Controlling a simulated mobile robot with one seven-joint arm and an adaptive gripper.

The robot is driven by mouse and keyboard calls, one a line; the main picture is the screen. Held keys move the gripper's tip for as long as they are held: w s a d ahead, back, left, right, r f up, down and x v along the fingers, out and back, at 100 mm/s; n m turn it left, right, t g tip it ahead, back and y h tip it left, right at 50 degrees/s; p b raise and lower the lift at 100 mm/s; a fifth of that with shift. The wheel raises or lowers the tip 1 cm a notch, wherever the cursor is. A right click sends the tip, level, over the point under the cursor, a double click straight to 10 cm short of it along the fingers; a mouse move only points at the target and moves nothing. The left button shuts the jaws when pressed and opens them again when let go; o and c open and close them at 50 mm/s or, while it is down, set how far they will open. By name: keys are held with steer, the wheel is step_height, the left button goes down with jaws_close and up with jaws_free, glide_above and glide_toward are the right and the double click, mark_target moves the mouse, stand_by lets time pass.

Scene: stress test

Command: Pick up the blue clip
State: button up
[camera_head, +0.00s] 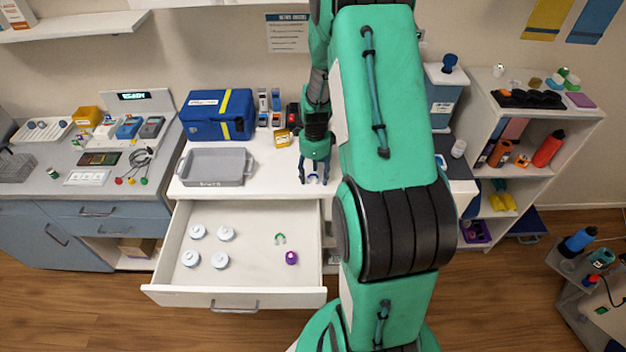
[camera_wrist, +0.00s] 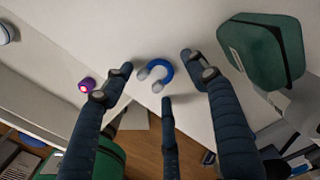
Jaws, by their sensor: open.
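The blue clip (camera_wrist: 167,70) is a small C-shaped piece with pale grey ends, lying on the white surface in the wrist view. In the head view the blue clip (camera_head: 313,176) shows small on the white counter, just above the open drawer. My gripper (camera_wrist: 157,73) is open, with its dark fingers spread around the clip and none visibly closed on it. In the head view my gripper (camera_head: 313,181) points down at the counter over the clip. Whether the fingertips touch the counter cannot be told.
The open drawer (camera_head: 245,275) below holds several white round jars, a green clip (camera_head: 280,238) and a purple bottle (camera_head: 291,258). A grey tray (camera_head: 250,180) and a blue case (camera_head: 217,132) stand left on the counter. A yellow item (camera_head: 282,138) is behind the gripper.

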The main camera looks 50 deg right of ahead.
mark_target(314, 177)
stand_by(0.5)
steer(key=c, duration=0.8)
steer(key=shift+o, duration=0.2)
steer(key=shift+r, duration=0.1)
steer(key=shift+r+p, duration=0.3)
steer(key=shift+r, duration=0.55)
step_height(314, 177, up, 2)
steer(key=shift+s+a+r+p, duration=0.1)
steer(key=shift+p, duration=0.2)
steer(key=s+a+r+p, duration=0.1)
steer(key=s+a+p, duration=0.1)
steer(key=s+a, duration=0.7)
steer(key=s, duration=0.4)
steer(key=shift+d, duration=0.1)
